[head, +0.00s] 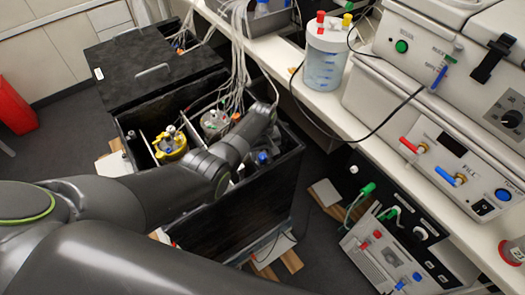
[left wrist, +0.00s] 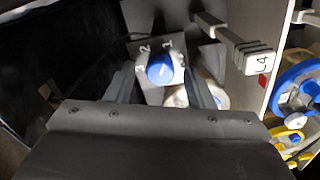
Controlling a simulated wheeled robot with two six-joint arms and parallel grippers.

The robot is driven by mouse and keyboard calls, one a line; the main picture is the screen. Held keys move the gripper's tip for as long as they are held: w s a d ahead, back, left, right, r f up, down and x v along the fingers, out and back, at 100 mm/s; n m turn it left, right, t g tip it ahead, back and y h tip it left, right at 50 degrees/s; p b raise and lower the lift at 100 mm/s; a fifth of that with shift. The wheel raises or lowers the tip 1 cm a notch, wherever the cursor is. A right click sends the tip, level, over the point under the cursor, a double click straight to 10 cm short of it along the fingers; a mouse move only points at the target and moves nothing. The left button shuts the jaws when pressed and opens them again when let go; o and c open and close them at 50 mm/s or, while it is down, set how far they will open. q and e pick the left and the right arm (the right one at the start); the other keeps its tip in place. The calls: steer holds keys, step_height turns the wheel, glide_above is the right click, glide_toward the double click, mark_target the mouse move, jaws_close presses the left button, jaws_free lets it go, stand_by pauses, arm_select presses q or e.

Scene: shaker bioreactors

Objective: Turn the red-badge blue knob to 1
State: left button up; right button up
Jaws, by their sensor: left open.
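A blue knob (left wrist: 160,69) sits on a white plate with the numbers 1, 2 and 3 around its upper side. Its pointer is too small to read surely. A small red badge (left wrist: 262,80) shows to its right, below a lever marked L4 (left wrist: 257,59). My left gripper (left wrist: 160,78) is open, with one finger on each side of the knob; I cannot tell whether they touch it. In the head view my left arm reaches over the black open box (head: 215,205), and its wrist hides the knob area. My right gripper is not in view.
In the box, a vessel with a yellow ring (head: 171,146) and another vessel (head: 214,122) stand close to my arm. Many tubes (head: 240,60) hang into the box. A blue wheel (left wrist: 297,88) lies right in the wrist view. A bench with instruments (head: 450,165) runs along the right.

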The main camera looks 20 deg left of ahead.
mark_target(263, 156)
arm_select(q)
steer(key=shift+r, duration=0.15)
steer(key=shift+r, duration=0.3)
step_height(263, 156, up, 5)
steer(key=shift+r+p, duration=0.1)
steer(key=shift+p, duration=0.75)
step_height(263, 156, up, 11)
steer(key=shift+r, duration=0.2)
